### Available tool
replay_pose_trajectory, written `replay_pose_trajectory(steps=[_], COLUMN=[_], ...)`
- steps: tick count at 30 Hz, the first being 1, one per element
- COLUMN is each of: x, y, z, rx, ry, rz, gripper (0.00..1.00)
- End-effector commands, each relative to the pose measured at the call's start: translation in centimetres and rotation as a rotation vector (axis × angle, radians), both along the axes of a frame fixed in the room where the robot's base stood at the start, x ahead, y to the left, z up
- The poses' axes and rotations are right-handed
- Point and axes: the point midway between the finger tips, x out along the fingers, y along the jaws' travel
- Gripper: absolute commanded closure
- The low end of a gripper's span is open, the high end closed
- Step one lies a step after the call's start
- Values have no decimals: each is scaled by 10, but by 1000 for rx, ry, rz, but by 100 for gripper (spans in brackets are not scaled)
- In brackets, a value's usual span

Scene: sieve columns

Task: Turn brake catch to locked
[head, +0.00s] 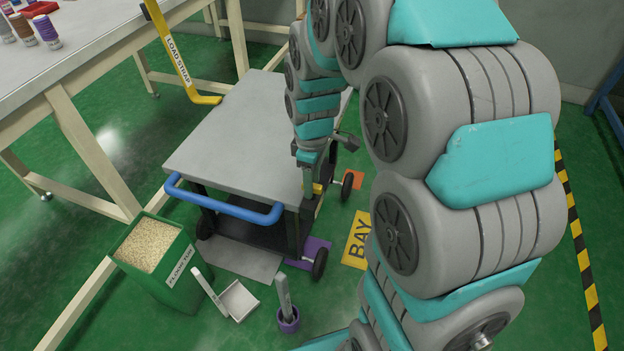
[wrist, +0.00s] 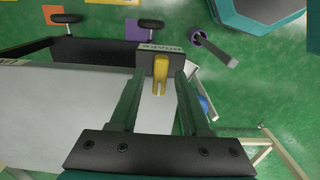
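The brake catch (wrist: 160,72) is a yellow lever on a dark box (wrist: 158,48) with a label that seems to read BRAKE. In the head view a bit of yellow (head: 318,188) shows at the corner of the grey-topped cart (head: 235,135). My gripper (wrist: 160,80) is open, with one finger on each side of the lever and a visible gap on both sides. I cannot tell whether the fingertips reach the lever's depth. In the head view my gripper (head: 308,178) is at the cart's front right corner, and my arm hides part of the cart.
The cart has a blue handle (head: 222,204) and black wheels. A green bin of pellets (head: 160,265), a white scoop (head: 238,300) and a purple cup with a handled tool (head: 288,318) stand in front. A workbench (head: 85,40) is at left; a yellow load strap (head: 178,50) hangs beside it.

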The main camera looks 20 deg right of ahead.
Motion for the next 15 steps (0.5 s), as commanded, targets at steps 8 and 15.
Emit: replay_pose_trajectory(steps=[8,15], x=[0,0], y=[0,0], z=[0,0], rx=[0,0], ry=[0,0], rz=[0,0], gripper=[86,100])
